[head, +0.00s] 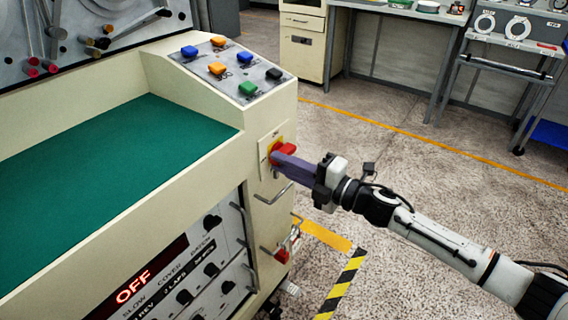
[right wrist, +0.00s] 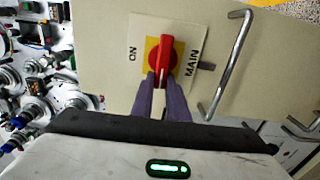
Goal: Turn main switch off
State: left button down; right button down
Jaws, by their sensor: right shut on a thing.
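The main switch is a red rotary handle (right wrist: 165,50) on a yellow plate (right wrist: 151,46), set in a white label plate (right wrist: 135,38) marked ON and MAIN. In the right wrist view the handle points straight up and down, with ON to its left and MAIN to its right. The red handle (head: 288,148) also shows in the head view, on the end face of the cream machine. My right gripper (head: 279,160) is shut on the handle, its purple fingers (right wrist: 161,82) on either side of the lower part. My left gripper is not in view.
A bent metal bar handle (right wrist: 229,66) stands out beside the switch. A sloped panel with coloured buttons (head: 228,69) is above it. A red display (head: 134,287) on the front panel reads OFF. The green work surface (head: 110,170) is bare. Open floor lies to the right.

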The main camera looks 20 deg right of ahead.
jog(key=c, duration=1.7)
grip_release()
jog(key=shift+s, duration=0.1)
jog(key=shift+v, duration=5.1)
jog(key=shift+d, duration=0.1)
jog(key=s+a+f+m+g+h+p, duration=0.1)
jog(key=s+a+f+m+g+h, duration=0.1)
jog(key=s+f+m, duration=0.5)
jog(key=s+a+f+m+g+h+p, duration=0.1)
jog(key=s+a+f+m+h+p, duration=0.1)
jog(key=s+f+m, duration=0.5)
jog(key=s+a+f+m+g+h+p, duration=0.2)
jog(key=s+a+f+m+h, duration=0.1)
jog(key=s+f+m, duration=0.4)
jog(key=shift+s+a+m+g+h, duration=0.15)
jog(key=shift+s+m+h, duration=0.2)
jog(key=shift+s+m, duration=0.4)
jog(key=shift+s+a+m+g+h, duration=0.15)
jog(key=shift+s+m+h, duration=0.3)
jog(key=shift+s, duration=0.45)
